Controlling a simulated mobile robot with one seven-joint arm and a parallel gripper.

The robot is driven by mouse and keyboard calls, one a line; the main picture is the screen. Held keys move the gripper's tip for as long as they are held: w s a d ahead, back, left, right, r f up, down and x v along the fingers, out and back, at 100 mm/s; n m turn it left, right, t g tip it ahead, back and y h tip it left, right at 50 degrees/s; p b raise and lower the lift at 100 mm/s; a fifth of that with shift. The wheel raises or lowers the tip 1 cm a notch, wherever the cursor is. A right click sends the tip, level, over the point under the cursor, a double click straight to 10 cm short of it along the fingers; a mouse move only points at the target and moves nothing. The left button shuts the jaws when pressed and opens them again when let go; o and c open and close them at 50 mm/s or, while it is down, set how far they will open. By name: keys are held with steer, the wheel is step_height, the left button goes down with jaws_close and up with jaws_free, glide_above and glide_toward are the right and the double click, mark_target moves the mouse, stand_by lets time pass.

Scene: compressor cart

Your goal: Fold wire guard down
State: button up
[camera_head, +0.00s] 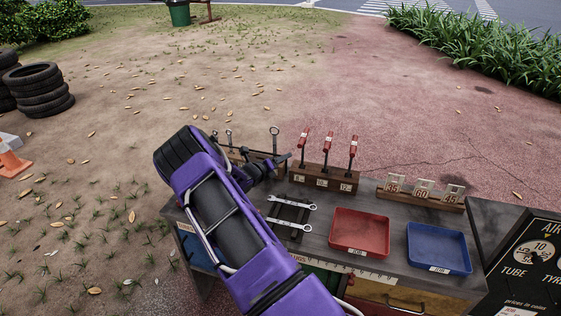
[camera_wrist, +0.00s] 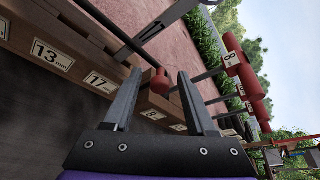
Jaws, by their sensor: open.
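A dark thin rod (camera_wrist: 112,28) ending in a red ball (camera_wrist: 159,82) shows in the wrist view, in front of a wooden rack (camera_wrist: 75,62) with size labels. It looks like part of the wire guard, but I cannot tell its full shape or angle. My gripper (camera_wrist: 158,76) is open, with the red ball seen between its fingertips; I see no clear contact. In the head view my gripper (camera_head: 287,158) is at the right end of the wooden wrench rack (camera_head: 262,156). My arm hides part of that rack, and the guard is not clear there.
A block with red-handled tools (camera_head: 325,178) stands just right of my gripper. Two wrenches (camera_head: 291,206) lie in front on the cart. A red tray (camera_head: 359,232), a blue tray (camera_head: 438,248) and a number-card rack (camera_head: 420,194) are further right. Open ground lies behind.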

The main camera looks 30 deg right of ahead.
steer(key=c, duration=0.9)
jaws_close()
steer(key=shift+w+a+f, duration=0.1)
steer(key=shift+a, duration=0.05)
stand_by(0.4)
